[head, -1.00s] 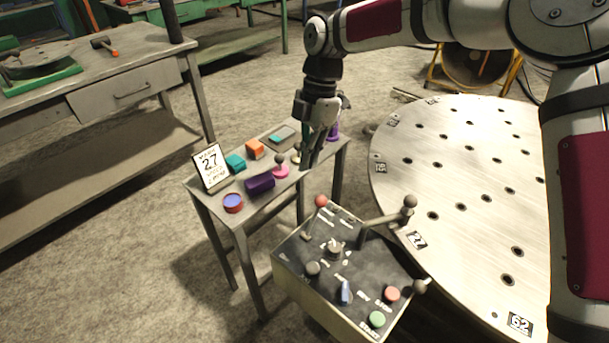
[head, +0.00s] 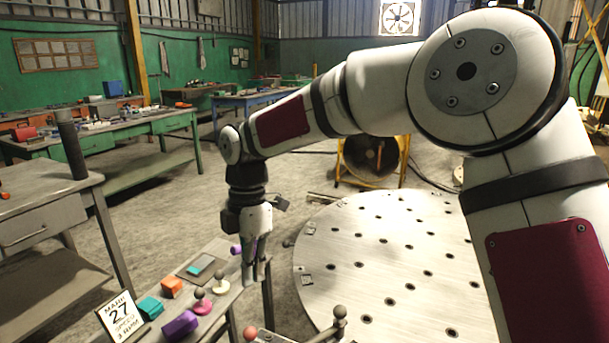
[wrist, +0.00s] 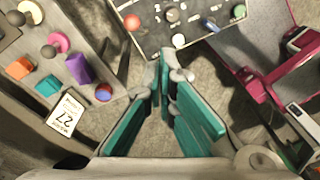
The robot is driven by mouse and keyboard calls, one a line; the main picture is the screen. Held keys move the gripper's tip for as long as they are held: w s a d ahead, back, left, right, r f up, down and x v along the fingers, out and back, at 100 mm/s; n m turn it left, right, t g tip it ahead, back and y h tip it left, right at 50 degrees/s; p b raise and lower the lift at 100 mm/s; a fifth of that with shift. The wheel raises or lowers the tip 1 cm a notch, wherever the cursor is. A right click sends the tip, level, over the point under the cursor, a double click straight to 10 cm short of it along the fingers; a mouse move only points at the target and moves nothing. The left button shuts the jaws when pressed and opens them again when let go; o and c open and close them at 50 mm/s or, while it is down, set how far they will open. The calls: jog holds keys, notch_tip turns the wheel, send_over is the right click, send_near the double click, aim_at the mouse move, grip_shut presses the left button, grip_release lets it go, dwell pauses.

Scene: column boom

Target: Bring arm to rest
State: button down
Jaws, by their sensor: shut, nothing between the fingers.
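My gripper (head: 254,282) hangs fingers down from my arm beside the right edge of the small side table (head: 232,308). Its fingers are together with nothing between them. In the wrist view my gripper (wrist: 163,62) shows its teal-padded fingers meeting at the tips, over the floor between the side table and the control box (wrist: 155,42). My arm is bent, with its elbow high at the right of the head view and its forearm reaching left.
The side table carries a "27" sign (head: 122,316), teal block (head: 150,307), orange block (head: 172,286), purple block (head: 180,326) and pink-based knob (head: 202,304). A large round plate with holes (head: 375,240) lies right. A workbench (head: 45,195) stands left.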

jog(key=s+d+r+m+t+p, duration=0.1)
jog(key=s+d+r+m, duration=0.35)
jog(key=d, duration=0.25)
jog(key=s+d+r+m+t+h+p, duration=0.1)
jog(key=s+d+r+m, duration=0.25)
jog(key=d+r, duration=0.2)
jog(key=s+d+r+m+t+p, duration=0.1)
jog(key=s+d+r+m, duration=0.3)
jog(key=d, duration=0.3)
jog(key=s+d+m+t+y+p, duration=0.1)
jog(key=s+d+m+t+p, duration=0.1)
jog(key=s+d+m, duration=0.9)
jog(key=s+r+m+p, duration=0.1)
jog(key=s+m, duration=0.2)
jog(key=s, duration=0.1)
jog(key=shift+d+t, duration=0.15)
jog(key=shift+t, duration=0.25)
